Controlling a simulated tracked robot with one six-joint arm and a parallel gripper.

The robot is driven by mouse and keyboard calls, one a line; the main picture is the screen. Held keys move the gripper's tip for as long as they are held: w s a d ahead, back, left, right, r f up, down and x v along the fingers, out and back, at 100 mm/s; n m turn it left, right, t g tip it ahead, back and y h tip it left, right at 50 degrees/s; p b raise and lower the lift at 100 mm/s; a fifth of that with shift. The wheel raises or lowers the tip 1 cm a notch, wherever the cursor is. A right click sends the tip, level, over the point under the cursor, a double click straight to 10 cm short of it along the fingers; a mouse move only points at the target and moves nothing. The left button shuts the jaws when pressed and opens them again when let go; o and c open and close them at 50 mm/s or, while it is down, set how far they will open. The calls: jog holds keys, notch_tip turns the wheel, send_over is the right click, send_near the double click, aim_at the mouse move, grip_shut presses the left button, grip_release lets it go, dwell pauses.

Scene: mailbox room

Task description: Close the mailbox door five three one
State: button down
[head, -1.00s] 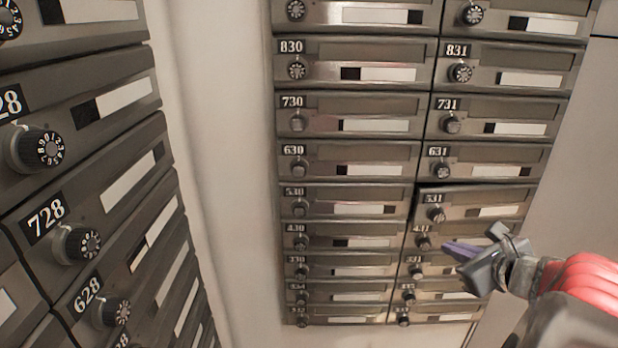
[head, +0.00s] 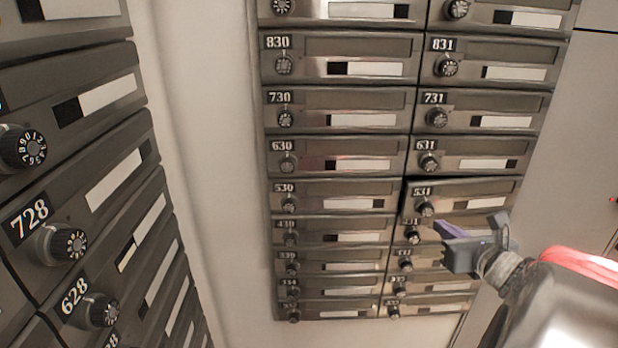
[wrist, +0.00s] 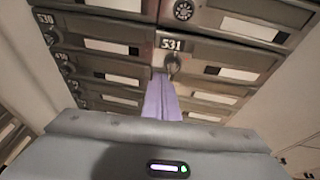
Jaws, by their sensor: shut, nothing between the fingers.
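The mailbox door labelled 531 (head: 467,197) is in the right column of the far bank in the head view. It is slightly ajar, with a dark gap along its top and left edges. It has a round knob at its left and also shows in the wrist view (wrist: 225,52). My gripper (head: 442,232) is shut and empty, just below door 531 in the head view. Its purple fingers (wrist: 160,98) point at the area under the 531 knob in the wrist view. I cannot tell whether they touch the door.
Door 631 (head: 470,158) above and door 530 (head: 345,198) to the left look flush. Another mailbox bank (head: 90,190) stands close on the left. A pale wall (head: 205,150) lies between the banks. Plain wall is to the right.

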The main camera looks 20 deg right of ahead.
send_near(412, 197)
jog(key=w+f, duration=0.1)
jog(key=w, duration=0.1)
jog(key=w+d+f, duration=0.1)
jog(key=w+f, duration=0.1)
jog(key=w, duration=0.1)
jog(key=shift+d+f, duration=0.15)
jog(key=shift+d, duration=0.1)
jog(key=shift+w+d, duration=0.1)
jog(key=shift+w, duration=0.2)
jog(key=w, duration=0.3)
jog(key=shift+w+d, duration=0.2)
jog(key=shift+d, duration=0.1)
jog(key=shift+w+d, duration=0.1)
jog(key=shift+w, duration=0.1)
